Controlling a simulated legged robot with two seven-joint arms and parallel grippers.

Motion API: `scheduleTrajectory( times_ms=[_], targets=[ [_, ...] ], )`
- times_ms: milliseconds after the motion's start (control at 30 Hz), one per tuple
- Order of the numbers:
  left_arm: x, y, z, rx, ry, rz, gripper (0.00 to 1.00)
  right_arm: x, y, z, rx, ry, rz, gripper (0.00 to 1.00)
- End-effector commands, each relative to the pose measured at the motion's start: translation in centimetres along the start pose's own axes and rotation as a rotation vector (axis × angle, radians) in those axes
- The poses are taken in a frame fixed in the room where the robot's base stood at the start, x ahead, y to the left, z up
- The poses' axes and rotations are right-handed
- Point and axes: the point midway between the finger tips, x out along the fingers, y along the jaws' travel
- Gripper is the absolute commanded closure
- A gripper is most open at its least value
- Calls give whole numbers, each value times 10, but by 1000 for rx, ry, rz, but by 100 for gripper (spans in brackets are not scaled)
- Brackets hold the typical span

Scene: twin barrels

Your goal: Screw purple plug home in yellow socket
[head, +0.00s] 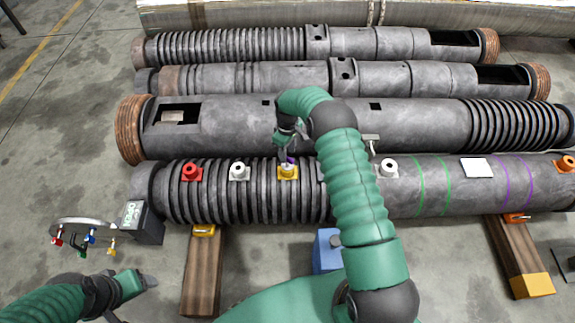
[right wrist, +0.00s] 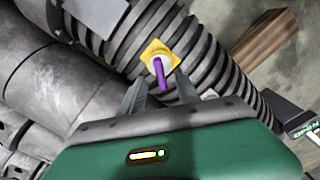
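The yellow socket (head: 288,172) sits on the ribbed part of the nearest barrel; it also shows in the right wrist view (right wrist: 152,48). The purple plug (right wrist: 160,74) stands in the socket's white ring, its handle sticking out toward my right wrist camera. My right gripper (right wrist: 161,78) is open, one finger on each side of the handle, with gaps visible. In the head view my right gripper (head: 286,157) is over the socket and hides most of the plug. My left gripper (head: 148,281) is low at the left, away from the barrels; its finger opening is unclear.
A red socket (head: 191,172) and white sockets (head: 238,171) line the same barrel. More barrels lie behind it. A round rack (head: 85,232) with coloured plugs and a dark box (head: 141,222) stand at the left. Wooden beams (head: 203,275) support the barrel.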

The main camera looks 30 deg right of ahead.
Motion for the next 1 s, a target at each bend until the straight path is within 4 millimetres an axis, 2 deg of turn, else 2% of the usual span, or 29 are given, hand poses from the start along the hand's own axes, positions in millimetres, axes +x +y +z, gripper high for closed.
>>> scheduleTrajectory(
  times_ms=[433,700,767,1000],
  targets=[
    [23,0,5,0,0,0,28,35,0,0,0,0,0,61],
    [23,0,5,0,0,0,28,37,0,0,0,0,0,61],
    [23,0,5,0,0,0,28,37,0,0,0,0,0,66],
    [23,0,5,0,0,0,28,37,0,0,0,0,0,98]
  ],
)
